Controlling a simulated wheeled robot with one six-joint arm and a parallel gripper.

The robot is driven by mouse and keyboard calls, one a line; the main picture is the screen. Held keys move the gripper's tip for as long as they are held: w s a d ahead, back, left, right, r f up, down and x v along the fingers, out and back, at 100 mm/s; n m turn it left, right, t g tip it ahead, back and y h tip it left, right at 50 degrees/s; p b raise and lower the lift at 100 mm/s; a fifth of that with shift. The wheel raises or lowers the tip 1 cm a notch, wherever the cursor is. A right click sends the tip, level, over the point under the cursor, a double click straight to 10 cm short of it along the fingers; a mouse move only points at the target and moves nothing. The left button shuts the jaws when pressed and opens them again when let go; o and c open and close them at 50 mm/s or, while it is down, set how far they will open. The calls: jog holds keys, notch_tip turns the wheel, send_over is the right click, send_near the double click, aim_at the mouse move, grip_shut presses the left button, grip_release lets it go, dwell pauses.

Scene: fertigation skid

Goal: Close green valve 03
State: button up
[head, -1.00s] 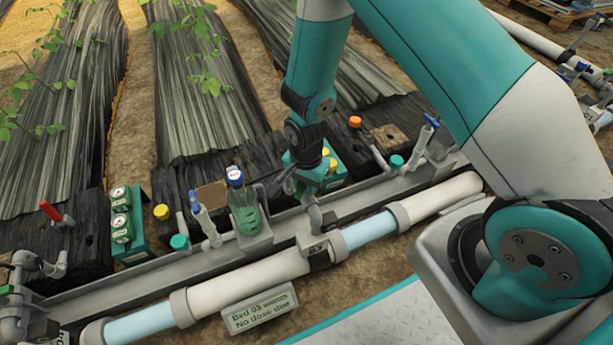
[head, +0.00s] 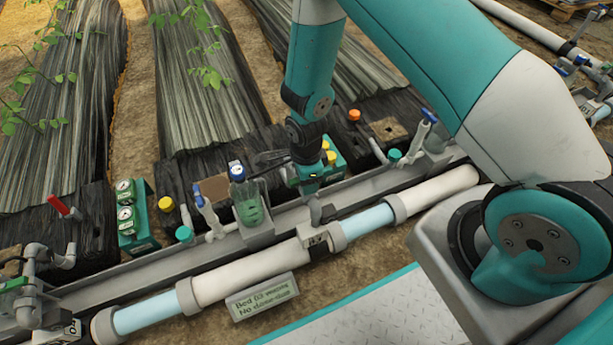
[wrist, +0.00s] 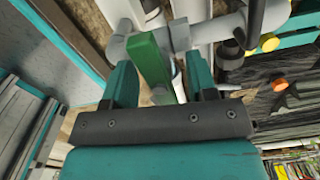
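The green valve handle (wrist: 148,58) shows in the wrist view on a grey pipe fitting (wrist: 180,35). It lies between the two teal fingers of my gripper (wrist: 165,85), closer to the left finger. A gap shows between the handle and the right finger, so my gripper is open around it. In the head view my gripper (head: 312,190) is over the pipe by a small tag (head: 318,243). The green handle is hidden there behind my gripper, and the tag's number is too small to read.
A sign (head: 262,297) reading Bed 03 stands before the white pipe (head: 250,273). A bottle with a blue cap (head: 246,205) stands left of my gripper. A red-handled valve (head: 58,206) and green gauge box (head: 135,220) are farther left. Yellow and orange caps are behind.

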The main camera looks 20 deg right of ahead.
jog(key=shift+r, duration=0.1)
notch_tip(320, 180, up, 10)
jog(key=p, duration=0.9)
dwell(0.8)
